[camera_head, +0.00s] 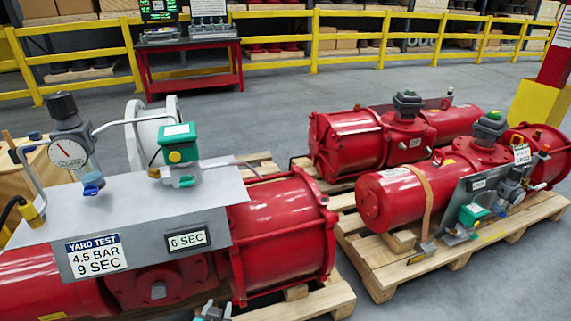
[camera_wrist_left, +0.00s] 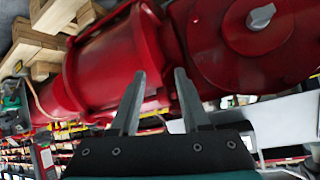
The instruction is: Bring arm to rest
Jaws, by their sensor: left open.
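My left gripper (camera_head: 213,312) shows only as grey fingertips at the bottom edge of the head view, in front of the near red valve actuator (camera_head: 280,235). In the left wrist view my left gripper (camera_wrist_left: 157,88) has two grey fingers spread apart with nothing between them. The red actuator body (camera_wrist_left: 110,65) lies beyond the fingertips there; I cannot tell the exact gap. A round red housing with a grey knob (camera_wrist_left: 261,17) is at the upper right. My right gripper is in neither view.
A grey panel (camera_head: 130,210) with a pressure gauge (camera_head: 68,152) and green-topped valve (camera_head: 179,143) sits on the near actuator. More red actuators (camera_head: 415,195) rest on wooden pallets (camera_head: 400,265) at right. A red table (camera_head: 190,80) and yellow railing (camera_head: 350,33) stand behind. Grey floor between is clear.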

